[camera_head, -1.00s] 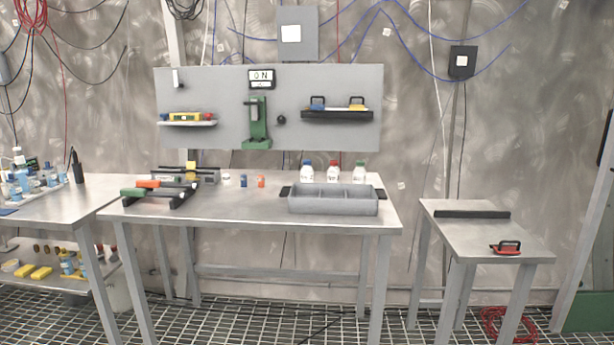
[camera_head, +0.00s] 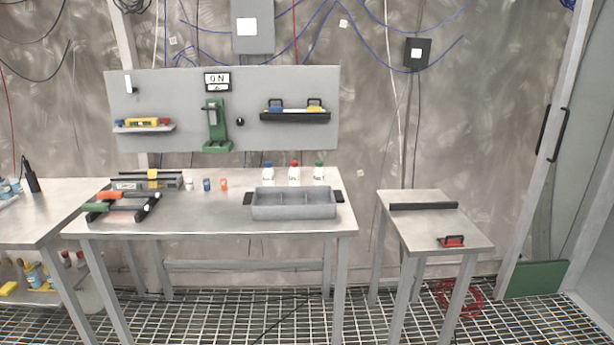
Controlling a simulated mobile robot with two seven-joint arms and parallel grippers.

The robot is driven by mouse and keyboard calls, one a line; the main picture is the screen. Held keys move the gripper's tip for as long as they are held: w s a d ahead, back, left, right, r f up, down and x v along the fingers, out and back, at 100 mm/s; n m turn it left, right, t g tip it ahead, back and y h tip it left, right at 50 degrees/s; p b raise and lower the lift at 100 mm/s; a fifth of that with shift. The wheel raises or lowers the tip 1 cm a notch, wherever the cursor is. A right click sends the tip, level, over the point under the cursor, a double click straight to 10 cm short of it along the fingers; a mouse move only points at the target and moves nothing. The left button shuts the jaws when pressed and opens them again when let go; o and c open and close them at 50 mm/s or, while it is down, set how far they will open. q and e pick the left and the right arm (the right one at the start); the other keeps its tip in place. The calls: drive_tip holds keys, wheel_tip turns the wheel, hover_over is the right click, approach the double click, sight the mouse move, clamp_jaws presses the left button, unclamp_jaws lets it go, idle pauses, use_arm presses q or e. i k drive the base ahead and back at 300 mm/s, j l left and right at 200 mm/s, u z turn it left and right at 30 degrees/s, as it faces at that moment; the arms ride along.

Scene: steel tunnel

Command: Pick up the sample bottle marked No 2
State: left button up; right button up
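Three white sample bottles stand upright in a row at the back of the middle steel table, just behind a grey tray. One has a blue cap (camera_head: 268,174), one a red cap (camera_head: 294,174), one a green cap (camera_head: 319,174). Their labels are too small to read, so I cannot tell which is marked No 2. The grey divided tray (camera_head: 293,212) hides nothing of their caps. Neither of my grippers is in view.
The steel table (camera_head: 210,217) also holds small containers (camera_head: 206,185) and a tool rack (camera_head: 122,207) at left. A smaller table (camera_head: 437,229) with a red-and-black handled item (camera_head: 451,241) stands at right.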

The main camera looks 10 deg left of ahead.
sight(267, 174)
drive_tip(key=i+j+z, duration=0.15)
drive_tip(key=z, duration=0.2)
drive_tip(key=i+j+z, duration=0.1)
drive_tip(key=j+z, duration=0.2)
drive_tip(key=i+j+z, duration=0.1)
drive_tip(key=j+z, duration=0.25)
drive_tip(key=i+j+z, duration=0.15)
drive_tip(key=j, duration=0.35)
drive_tip(key=j+z, duration=0.15)
drive_tip(key=j, duration=0.35)
